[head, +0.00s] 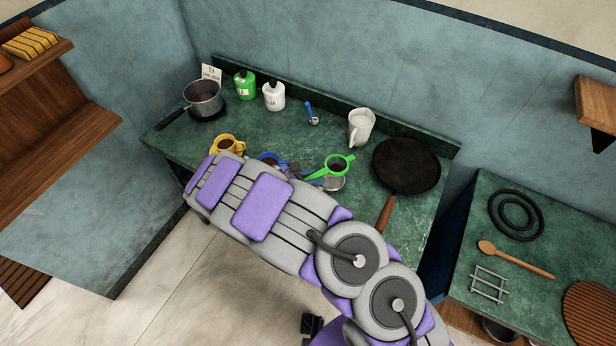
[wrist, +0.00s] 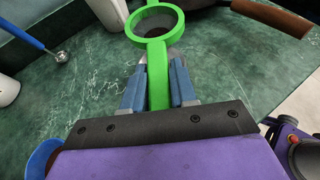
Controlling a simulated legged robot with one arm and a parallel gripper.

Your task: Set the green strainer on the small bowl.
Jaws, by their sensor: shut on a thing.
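The green strainer (head: 338,164) is in my gripper, above the counter left of the frying pan. In the wrist view its round rim and dark mesh (wrist: 155,22) point away from me. My gripper (wrist: 158,82) is shut on the strainer's green handle. A grey, rounded thing (head: 334,184) shows just below the strainer in the head view. It may be the small bowl, but it is partly hidden and I cannot tell for sure. I cannot tell whether the strainer touches it. My arm hides part of the counter's front.
A frying pan (head: 406,165) lies to the right, its handle toward the front edge. A yellow mug (head: 228,145) and a blue item (head: 268,158) are left. A saucepan (head: 204,98) sits at far left.

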